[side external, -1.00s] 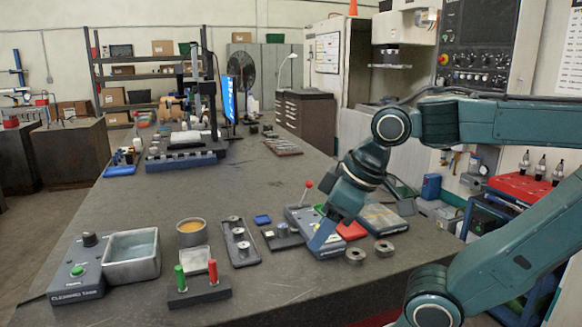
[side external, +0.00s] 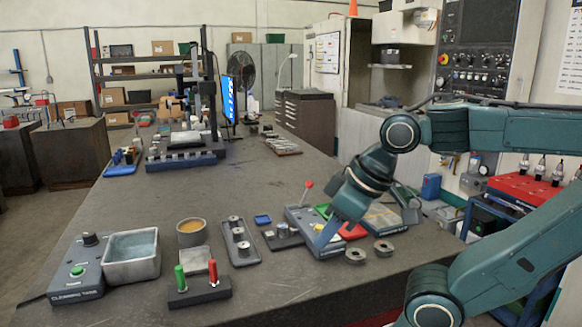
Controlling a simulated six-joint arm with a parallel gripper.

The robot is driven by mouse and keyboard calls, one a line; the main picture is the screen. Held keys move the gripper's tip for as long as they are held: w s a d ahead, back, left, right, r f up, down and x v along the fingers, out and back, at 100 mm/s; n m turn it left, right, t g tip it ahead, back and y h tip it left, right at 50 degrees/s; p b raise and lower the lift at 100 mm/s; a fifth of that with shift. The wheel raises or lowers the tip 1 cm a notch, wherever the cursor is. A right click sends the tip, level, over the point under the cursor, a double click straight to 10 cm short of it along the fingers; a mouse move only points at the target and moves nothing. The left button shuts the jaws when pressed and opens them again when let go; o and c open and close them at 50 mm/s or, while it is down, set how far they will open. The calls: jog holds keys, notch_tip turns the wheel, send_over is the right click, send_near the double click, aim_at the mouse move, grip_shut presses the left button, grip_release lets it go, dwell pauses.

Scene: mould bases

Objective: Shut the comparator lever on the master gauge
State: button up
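The comparator is a grey-blue box (side external: 297,217) near the middle right of the bench, in the side external view. Its lever (side external: 306,190) has a red ball on top and stands up, tilted a little to the right. My gripper (side external: 326,238) points down over the right part of this box. Its fingers are small and partly merged with the arm, so their opening cannot be told. Whether they touch the box cannot be told. I cannot make out the master gauge for certain; part of the box top is hidden behind my gripper.
Two metal rings (side external: 383,248) lie right of the box. Red and green trays and a flat case (side external: 385,217) are close behind my gripper. Left are a ring-holding plate (side external: 238,243), a stand with green and red handles (side external: 200,291) and a cleaning tank (side external: 131,257).

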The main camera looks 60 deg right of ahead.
jog(key=shift+w+d+r, duration=0.2)
grip_shut()
jog(key=w+d+r+m+g+h, duration=0.2)
jog(key=w+d+r+m, duration=0.3)
jog(key=d, duration=0.5)
jog(key=w+d+r+m+g+h, duration=0.1)
jog(key=w+d+r+m+g, duration=0.15)
jog(key=w+d+m, duration=0.55)
jog(key=d+f+m+g, duration=0.1)
jog(key=d+f+m, duration=0.1)
jog(key=d+m, duration=0.4)
jog(key=w+d+f+m+g+y, duration=0.1)
jog(key=d+f+m, duration=0.2)
jog(key=d, duration=1.2)
jog(key=shift+w+d+f+m, duration=0.15)
jog(key=shift+d+f+m, duration=0.2)
jog(key=shift+m, duration=1.15)
jog(key=shift+d+f, duration=0.1)
jog(key=shift+f, duration=0.1)
